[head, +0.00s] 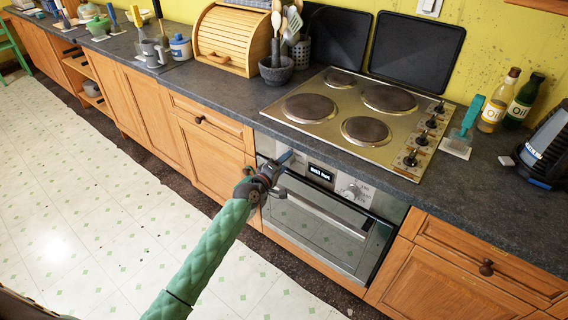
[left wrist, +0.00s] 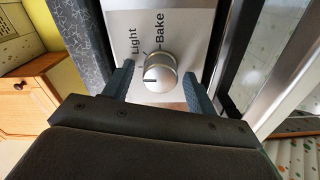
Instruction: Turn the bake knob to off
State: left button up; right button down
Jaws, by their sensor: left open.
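In the left wrist view, a round silver knob (left wrist: 160,72) sits on a pale panel, with the words "Light" and "Bake" printed beside it. A dark mark on its face points toward the picture's left. My left gripper (left wrist: 157,86) is open, with one finger on each side of the knob; I cannot tell whether they touch it. In the head view my left gripper (head: 284,161) is at the left end of the oven's control panel and hides this knob. The oven (head: 322,218) has its door shut. My right gripper is not in view.
A second knob (head: 350,192) is right of the lit display (head: 320,173). The oven door handle (head: 325,212) runs below the panel, and the worktop edge (head: 330,156) overhangs above. The hob (head: 355,115) is on top. The floor in front is clear.

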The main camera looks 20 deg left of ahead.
pick_arm(q)
jog(key=shift+s+a+f, duration=0.1)
jog(key=shift+s, duration=0.2)
jog(key=shift+b+v, duration=0.35)
jog(key=shift+v, duration=0.75)
jog(key=b+v, duration=0.1)
jog(key=v, duration=0.4)
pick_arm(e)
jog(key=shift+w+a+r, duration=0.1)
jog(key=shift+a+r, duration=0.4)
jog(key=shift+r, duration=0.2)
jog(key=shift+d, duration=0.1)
